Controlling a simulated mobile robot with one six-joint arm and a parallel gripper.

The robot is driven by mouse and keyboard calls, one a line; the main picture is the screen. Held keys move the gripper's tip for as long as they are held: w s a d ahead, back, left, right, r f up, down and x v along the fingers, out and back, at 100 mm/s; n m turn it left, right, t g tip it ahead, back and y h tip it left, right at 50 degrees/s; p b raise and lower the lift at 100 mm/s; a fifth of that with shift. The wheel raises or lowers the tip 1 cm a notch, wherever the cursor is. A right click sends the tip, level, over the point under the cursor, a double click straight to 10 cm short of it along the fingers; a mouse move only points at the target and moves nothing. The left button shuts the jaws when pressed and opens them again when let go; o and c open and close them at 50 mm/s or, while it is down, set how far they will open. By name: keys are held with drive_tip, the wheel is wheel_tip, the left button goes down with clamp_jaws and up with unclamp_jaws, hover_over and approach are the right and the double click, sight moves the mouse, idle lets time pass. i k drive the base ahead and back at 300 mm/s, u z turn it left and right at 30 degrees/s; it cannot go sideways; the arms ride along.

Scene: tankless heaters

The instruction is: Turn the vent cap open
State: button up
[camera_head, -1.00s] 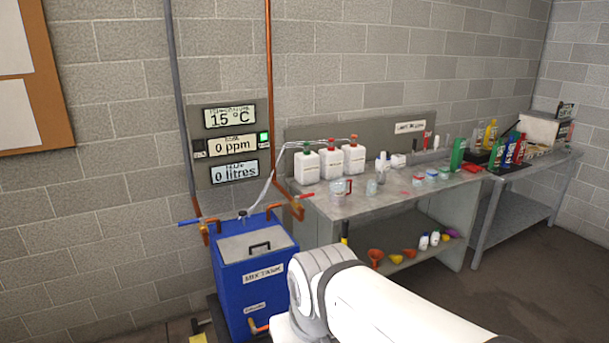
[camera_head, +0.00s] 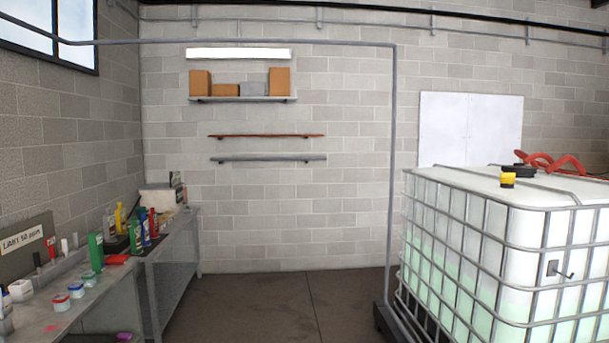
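A large white caged tank (camera_head: 480,240) with greenish liquid stands at the right. On its top are a small yellow cap (camera_head: 508,177) and a wide black lid (camera_head: 518,170). The yellow one sits near the front left of the top and looks like a vent cap; whether it is open or shut I cannot tell. My gripper is not in view.
A workbench (camera_head: 70,305) with bottles and small tubs runs along the left wall. A red hose (camera_head: 550,163) lies on the tank's top. A grey pipe (camera_head: 392,170) drops beside the tank. The floor (camera_head: 270,300) between bench and tank is clear.

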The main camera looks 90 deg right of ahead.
sight(505, 178)
drive_tip(key=z, duration=3.2)
drive_tip(key=i, duration=2.85)
drive_tip(key=z, duration=1.85)
